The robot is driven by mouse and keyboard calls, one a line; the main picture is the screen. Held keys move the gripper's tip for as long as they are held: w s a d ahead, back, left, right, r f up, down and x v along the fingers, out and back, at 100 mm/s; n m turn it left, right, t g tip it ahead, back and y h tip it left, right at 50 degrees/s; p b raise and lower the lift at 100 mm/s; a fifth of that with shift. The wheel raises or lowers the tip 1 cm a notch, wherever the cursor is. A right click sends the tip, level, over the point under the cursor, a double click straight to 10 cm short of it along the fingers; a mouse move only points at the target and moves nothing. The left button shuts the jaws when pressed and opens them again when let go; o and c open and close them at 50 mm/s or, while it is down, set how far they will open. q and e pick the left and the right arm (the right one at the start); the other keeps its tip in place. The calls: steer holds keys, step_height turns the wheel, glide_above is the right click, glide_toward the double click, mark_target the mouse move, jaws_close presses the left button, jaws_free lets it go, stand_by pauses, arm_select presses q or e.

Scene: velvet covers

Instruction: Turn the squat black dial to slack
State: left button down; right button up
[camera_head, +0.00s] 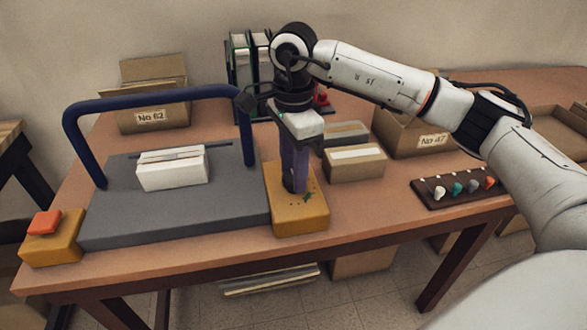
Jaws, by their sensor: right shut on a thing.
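My right gripper (294,186) reaches down from above onto the yellow box (312,215) at the front middle of the table. Its purple fingers are shut around the squat black dial on top of this box. The fingers hide nearly all of the dial, so its pointer and setting cannot be read. Small dark green marks show on the box top just right of the fingertips. My left gripper is not in view.
A grey press bed (120,227) with a blue bar (150,96) and a white block (172,173) stands left. A yellow box with an orange button (45,222) is at far left. Cardboard boxes (354,164) and a knob strip (455,190) lie right.

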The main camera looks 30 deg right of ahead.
steer(key=shift+r, duration=0.1)
steer(key=o, duration=1)
steer(key=shift+o, duration=0.2)
step_height(320, 180, up, 10)
steer(key=shift+r, duration=0.15)
steer(key=shift+s, duration=0.1)
